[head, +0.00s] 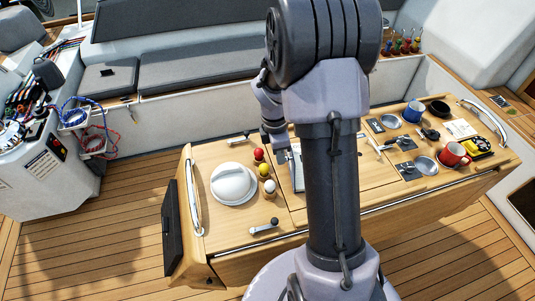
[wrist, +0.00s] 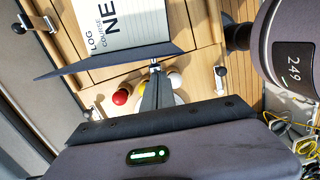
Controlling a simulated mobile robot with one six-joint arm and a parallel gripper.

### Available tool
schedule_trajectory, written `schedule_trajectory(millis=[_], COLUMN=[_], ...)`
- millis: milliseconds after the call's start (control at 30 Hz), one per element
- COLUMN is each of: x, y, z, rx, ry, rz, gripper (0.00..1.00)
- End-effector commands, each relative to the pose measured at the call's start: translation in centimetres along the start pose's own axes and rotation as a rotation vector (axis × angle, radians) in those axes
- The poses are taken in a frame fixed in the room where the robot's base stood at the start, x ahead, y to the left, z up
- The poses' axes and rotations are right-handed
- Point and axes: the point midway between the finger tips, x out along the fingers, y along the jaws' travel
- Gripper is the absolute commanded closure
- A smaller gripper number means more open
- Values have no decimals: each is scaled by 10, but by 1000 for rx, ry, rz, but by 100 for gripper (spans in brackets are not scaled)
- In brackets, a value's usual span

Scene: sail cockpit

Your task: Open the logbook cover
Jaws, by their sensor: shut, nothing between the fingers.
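The logbook shows in the wrist view as a white ruled page (wrist: 135,20) with the printed words LOG, course and NE. A dark navy cover (wrist: 75,66) stands out along the page's lower side at a steep angle, so the page is exposed. In the head view only a sliver of the logbook (head: 296,166) shows; my arm hides the rest. My gripper (wrist: 156,68) is shut and empty, its fingertips at the lower edge of the dark cover. I cannot tell whether they touch it.
To the right stand a red mug (head: 453,154), a blue mug (head: 413,111) and a yellow device (head: 477,146).

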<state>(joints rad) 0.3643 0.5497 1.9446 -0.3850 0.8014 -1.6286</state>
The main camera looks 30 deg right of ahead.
Motion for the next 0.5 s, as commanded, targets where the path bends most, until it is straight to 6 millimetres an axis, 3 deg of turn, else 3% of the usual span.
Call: schedule_trajectory(millis=[133, 500], x=[-1, -1], y=[-1, 0], z=[8, 2], rx=[-1, -2], ry=[0, 0], rz=[-1, -1], gripper=[100, 100])
